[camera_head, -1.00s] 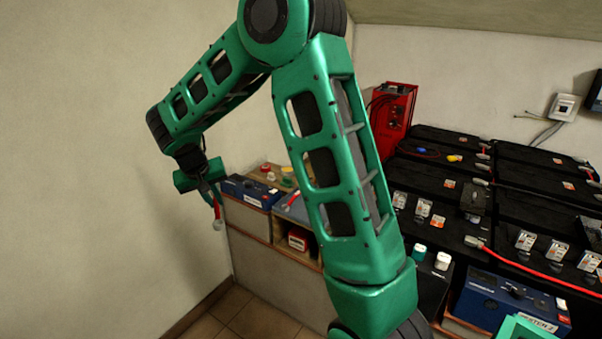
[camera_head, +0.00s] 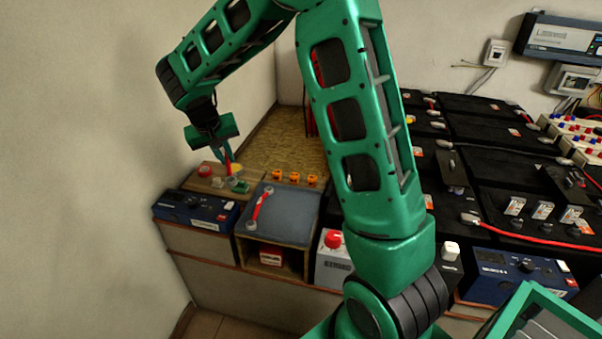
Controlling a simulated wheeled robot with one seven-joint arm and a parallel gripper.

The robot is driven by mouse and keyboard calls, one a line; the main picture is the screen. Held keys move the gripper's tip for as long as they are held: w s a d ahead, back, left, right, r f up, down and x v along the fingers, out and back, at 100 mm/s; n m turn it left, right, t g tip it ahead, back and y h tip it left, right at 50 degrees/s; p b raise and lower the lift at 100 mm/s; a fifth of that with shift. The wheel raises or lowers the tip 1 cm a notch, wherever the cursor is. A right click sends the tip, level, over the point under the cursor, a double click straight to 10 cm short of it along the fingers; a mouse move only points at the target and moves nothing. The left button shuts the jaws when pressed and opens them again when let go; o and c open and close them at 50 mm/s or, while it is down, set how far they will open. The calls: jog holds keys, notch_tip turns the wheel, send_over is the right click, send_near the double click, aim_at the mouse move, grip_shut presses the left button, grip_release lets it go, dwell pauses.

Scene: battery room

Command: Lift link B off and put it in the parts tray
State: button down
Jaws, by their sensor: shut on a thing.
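My gripper (camera_head: 225,160) hangs at the end of my arm at the upper left. It is shut on a short red link with a pale metal end (camera_head: 227,182), which hangs down; no letter on it is readable, so I cannot confirm it is link B. A flat blue-grey tray (camera_head: 297,229), which I take for the parts tray, lies on a wooden stand to the lower right of the gripper. Another red link with metal ends (camera_head: 260,207) lies on it. The held link appears beyond and left of the tray, near a small wooden board; whether it touches anything is unclear.
A blue boxed instrument (camera_head: 195,212) stands left of the tray. The wooden board (camera_head: 204,185) behind holds a red button and a green piece. Several orange parts (camera_head: 295,178) line the tray's far side. Black batteries (camera_head: 500,205) fill the right. My arm hides the middle.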

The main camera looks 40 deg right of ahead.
jog(key=shift+w+a, duration=0.1)
jog(key=shift+w, duration=0.05)
jog(key=shift+d+f, duration=0.1)
jog(key=shift+d, duration=0.5)
jog(key=s+d+f+m+g+h, duration=0.1)
jog(key=s+d+f+m, duration=0.25)
jog(key=s+d, duration=0.35)
jog(key=s+d+f+m+g, duration=0.1)
jog(key=s+d+f+m, duration=0.25)
jog(key=s+d, duration=0.3)
jog(key=shift+n, duration=0.5)
jog(key=shift+a+f, duration=0.1)
jog(key=shift+f, duration=5.25)
jog(key=shift+f, duration=0.25)
jog(key=c, duration=1.7)
grip_release()
jog(key=o, duration=0.4)
